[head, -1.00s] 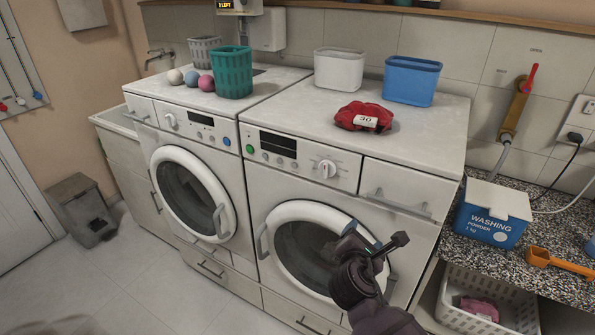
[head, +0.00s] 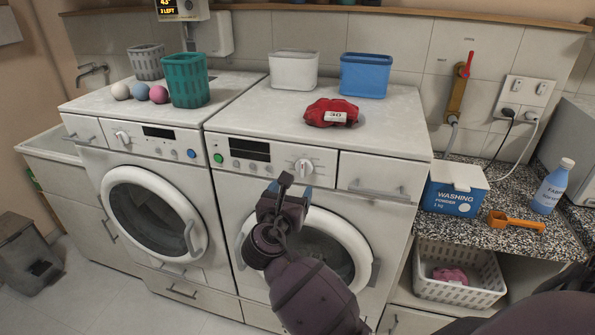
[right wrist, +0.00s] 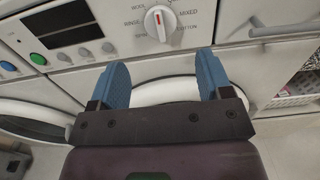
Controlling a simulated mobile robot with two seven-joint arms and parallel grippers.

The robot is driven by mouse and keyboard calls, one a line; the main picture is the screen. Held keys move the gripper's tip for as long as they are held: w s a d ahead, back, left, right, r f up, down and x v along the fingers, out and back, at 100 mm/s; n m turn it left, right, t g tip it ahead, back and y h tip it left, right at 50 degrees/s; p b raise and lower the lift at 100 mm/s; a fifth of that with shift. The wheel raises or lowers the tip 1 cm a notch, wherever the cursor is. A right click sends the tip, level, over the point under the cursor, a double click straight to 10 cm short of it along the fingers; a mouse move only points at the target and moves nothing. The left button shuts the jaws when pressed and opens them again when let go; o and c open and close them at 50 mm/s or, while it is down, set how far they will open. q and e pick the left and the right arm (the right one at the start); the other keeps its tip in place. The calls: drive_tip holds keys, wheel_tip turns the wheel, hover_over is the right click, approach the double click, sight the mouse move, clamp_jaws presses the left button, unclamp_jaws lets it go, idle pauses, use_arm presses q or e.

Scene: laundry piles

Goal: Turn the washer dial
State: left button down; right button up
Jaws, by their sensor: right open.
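The right-hand washer (head: 226,182) has a white round dial (head: 304,166) with a red mark on its front panel. In the right wrist view the dial (right wrist: 160,23) sits at the top, with printed programme words around it and its red mark pointing roughly up. My right gripper (head: 288,190) is in front of this washer, just below and left of the dial in the head view. Its two blue fingers (right wrist: 160,80) are apart and empty, and the dial lies beyond them, not between them. My left gripper is not in view.
A second washer (head: 85,158) with its own dial (head: 122,138) stands on the left. A red bundle labelled 30 (head: 331,112), a blue bin (head: 363,75) and a white bin (head: 293,69) are on top. Washing powder (head: 453,189) and an orange scoop (head: 515,222) lie on the right counter.

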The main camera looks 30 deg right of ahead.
sight(302, 169)
drive_tip(key=x, duration=0.9)
drive_tip(key=shift+w+d, duration=0.1)
drive_tip(key=shift+w, duration=0.05)
drive_tip(key=c, duration=0.9)
